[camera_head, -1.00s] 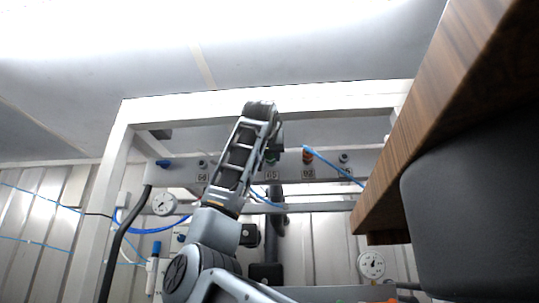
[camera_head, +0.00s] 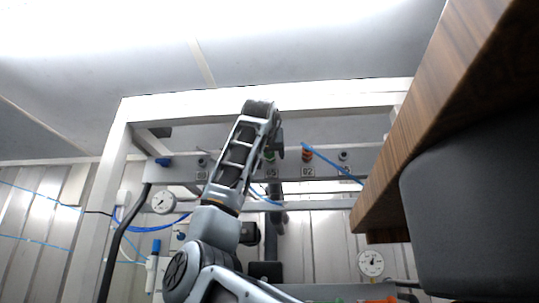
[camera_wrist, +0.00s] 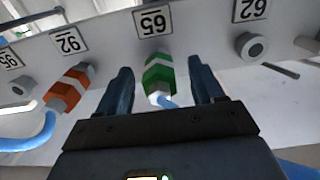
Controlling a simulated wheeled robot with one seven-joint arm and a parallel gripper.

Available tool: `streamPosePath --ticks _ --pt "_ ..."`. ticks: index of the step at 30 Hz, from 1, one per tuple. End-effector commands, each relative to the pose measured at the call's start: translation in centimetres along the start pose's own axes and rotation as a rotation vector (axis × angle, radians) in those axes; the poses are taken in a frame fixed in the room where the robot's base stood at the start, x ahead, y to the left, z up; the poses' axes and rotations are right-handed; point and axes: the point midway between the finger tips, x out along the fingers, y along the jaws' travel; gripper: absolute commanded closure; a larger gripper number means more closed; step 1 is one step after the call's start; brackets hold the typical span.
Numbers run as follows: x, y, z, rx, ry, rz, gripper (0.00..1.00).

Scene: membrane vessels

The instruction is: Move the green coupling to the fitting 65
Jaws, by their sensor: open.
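The green coupling (camera_wrist: 158,75) has a white band and a blue hose at its near end. In the wrist view it sits against the panel at the plate reading 65 (camera_wrist: 152,21); the fitting 65 itself is hidden behind it. My gripper (camera_wrist: 162,84) is open, with one dark finger on each side of the coupling and a visible gap to both. In the head view my gripper (camera_head: 277,140) is up at the panel, and a little of the green coupling (camera_head: 269,155) shows beside it.
An orange coupling (camera_wrist: 69,89) with a blue hose sits on the neighbouring fitting, left in the wrist view. A bare fitting (camera_wrist: 251,46) is on the right, at the plate 62. A wooden board (camera_head: 440,110) overhangs at the right of the head view.

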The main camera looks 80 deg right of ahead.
Motion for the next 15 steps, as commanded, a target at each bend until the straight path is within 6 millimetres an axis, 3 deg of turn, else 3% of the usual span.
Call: streamPosePath --ticks 9,15 --pt "-4.9 0.0 0.2 0.002 0.003 -0.001 0.33" --pt "-7.0 0.0 0.1 0.001 0.002 -0.001 0.33"
